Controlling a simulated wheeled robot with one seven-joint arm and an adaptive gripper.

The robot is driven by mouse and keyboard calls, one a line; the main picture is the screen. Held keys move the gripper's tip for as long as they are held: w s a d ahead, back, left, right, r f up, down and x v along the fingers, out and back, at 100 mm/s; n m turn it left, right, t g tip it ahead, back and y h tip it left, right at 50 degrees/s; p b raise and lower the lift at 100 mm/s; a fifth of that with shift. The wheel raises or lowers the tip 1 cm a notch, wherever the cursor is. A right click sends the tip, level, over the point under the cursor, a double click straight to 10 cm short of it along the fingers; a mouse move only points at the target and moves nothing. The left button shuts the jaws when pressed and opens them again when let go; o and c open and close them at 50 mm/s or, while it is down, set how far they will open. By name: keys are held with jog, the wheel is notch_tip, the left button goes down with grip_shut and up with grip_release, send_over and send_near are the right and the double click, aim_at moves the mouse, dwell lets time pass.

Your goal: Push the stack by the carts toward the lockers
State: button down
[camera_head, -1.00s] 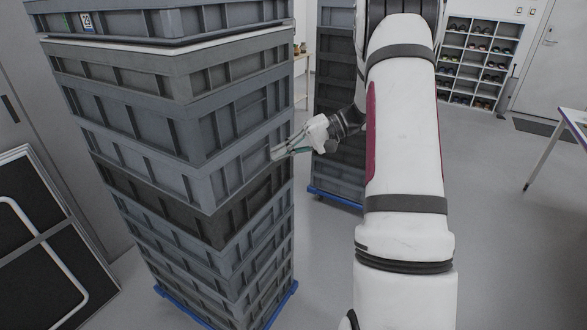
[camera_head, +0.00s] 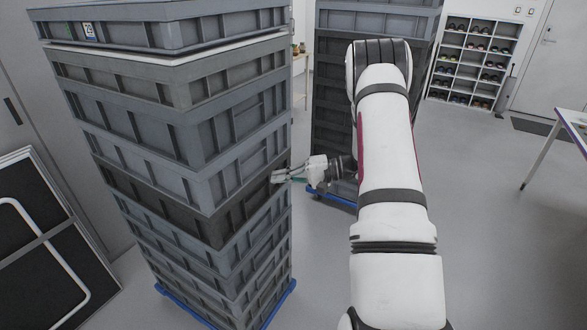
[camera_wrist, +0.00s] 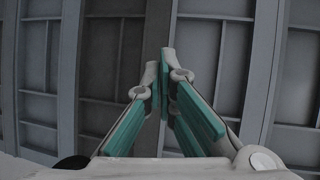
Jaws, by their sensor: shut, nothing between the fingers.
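A tall stack of grey crates (camera_head: 140,130) stands upright on a blue wheeled base (camera_head: 284,296) at the left of the head view. One crate in its lower middle is darker than the rest. My gripper (camera_head: 278,177) is shut and empty, its fingertips at the right side of the stack near the darker crate; whether they touch it I cannot tell. In the wrist view the shut fingers (camera_wrist: 165,75) with teal pads point at the ribbed grey crate walls (camera_wrist: 215,60), which fill the picture.
A second crate stack (camera_head: 333,90) on a blue cart (camera_head: 335,197) stands behind my arm. Black panels (camera_head: 45,240) lean at the left. A shelf of small items (camera_head: 475,60) stands at the back, and a table (camera_head: 570,125) at the right. The floor (camera_head: 490,240) between is clear.

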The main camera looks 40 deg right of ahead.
aim_at(259, 174)
jog(key=shift+a, duration=0.35)
jog(key=shift+w, duration=0.1)
jog(key=shift+w+a+f+b, duration=0.1)
jog(key=shift+w+a+b, duration=0.25)
jog(key=shift+w, duration=0.3)
jog(key=shift+w+a+b, duration=0.2)
jog(key=shift+w+b, duration=0.2)
jog(key=shift+w, duration=0.25)
jog(key=shift+w+a+b, duration=0.2)
jog(key=shift+w+b, duration=0.1)
jog(key=shift+w, duration=0.25)
jog(key=shift+w+a+b, duration=0.15)
jog(key=shift+w+b, duration=0.15)
jog(key=shift+w, duration=0.2)
jog(key=shift+w+a+b, duration=2.2)
jog(key=shift+w+b, duration=1.6)
jog(key=shift+w, duration=2.25)
jog(key=shift+w+a+b, duration=2.2)
jog(key=shift+w+b, duration=1.6)
jog(key=shift+w, duration=2.2)
jog(key=s+d, duration=0.4)
jog(key=d, duration=0.2)
jog(key=shift+d, duration=0.4)
